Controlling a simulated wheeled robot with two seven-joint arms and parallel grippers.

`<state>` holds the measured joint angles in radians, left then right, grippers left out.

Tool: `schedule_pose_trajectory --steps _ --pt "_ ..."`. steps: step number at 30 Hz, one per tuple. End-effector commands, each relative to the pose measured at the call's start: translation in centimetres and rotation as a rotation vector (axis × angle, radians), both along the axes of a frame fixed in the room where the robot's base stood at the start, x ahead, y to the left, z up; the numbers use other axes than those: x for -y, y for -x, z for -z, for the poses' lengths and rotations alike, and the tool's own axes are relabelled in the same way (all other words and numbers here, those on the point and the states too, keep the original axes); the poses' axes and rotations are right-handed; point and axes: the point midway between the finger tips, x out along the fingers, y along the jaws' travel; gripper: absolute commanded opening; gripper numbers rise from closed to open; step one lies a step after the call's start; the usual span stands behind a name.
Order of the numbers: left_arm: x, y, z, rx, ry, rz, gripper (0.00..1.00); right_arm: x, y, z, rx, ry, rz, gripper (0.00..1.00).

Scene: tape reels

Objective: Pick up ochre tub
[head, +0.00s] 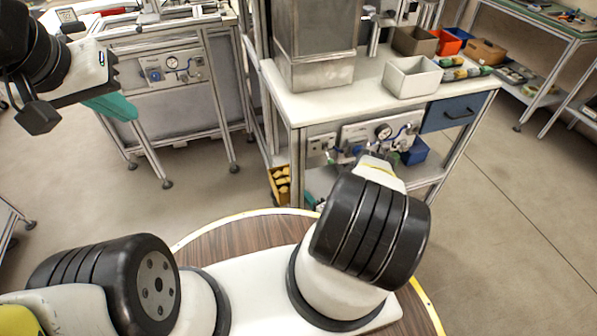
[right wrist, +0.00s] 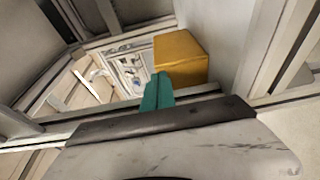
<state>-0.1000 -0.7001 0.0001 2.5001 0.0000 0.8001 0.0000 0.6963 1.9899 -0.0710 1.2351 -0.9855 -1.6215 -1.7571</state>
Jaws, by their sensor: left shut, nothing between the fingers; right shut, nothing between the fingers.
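An ochre, box-shaped tub (right wrist: 182,58) shows in the right wrist view, just beyond and right of my right gripper's fingertips. It sits by a pale upright panel, and its opening is not clearly visible. My right gripper (right wrist: 160,80) is shut and empty, its teal fingers together; I cannot tell whether they touch the tub. In the head view the right gripper is hidden. My left gripper (head: 115,106) is shut and empty at the upper left, above the floor. I cannot tell for sure which thing in the head view is this tub.
A white-topped workbench (head: 340,105) carries a pale bin (head: 412,78), a brown bin (head: 414,41), a red-orange bin (head: 447,43) and an orange-brown bin (head: 487,52). A yellow container (head: 280,186) stands low by its left leg. Floor is free at the right.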

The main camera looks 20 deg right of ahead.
Motion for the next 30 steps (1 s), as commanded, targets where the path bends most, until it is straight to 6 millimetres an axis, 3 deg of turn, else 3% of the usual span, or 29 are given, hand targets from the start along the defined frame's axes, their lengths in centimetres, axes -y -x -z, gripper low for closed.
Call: schedule_pose_trajectory --steps 10,17,30 --pt "0.0 0.0 0.0 0.0 0.0 0.0 0.0 0.0 -0.2 0.0 0.0 0.0 0.0 0.0" --pt "0.0 0.0 0.0 0.0 0.0 0.0 0.0 0.9 -2.0 0.0 0.001 0.002 -0.002 0.0" --pt "0.0 0.0 0.0 0.0 0.0 0.0 0.0 1.0 -2.1 0.0 0.0 0.0 -0.001 0.0"
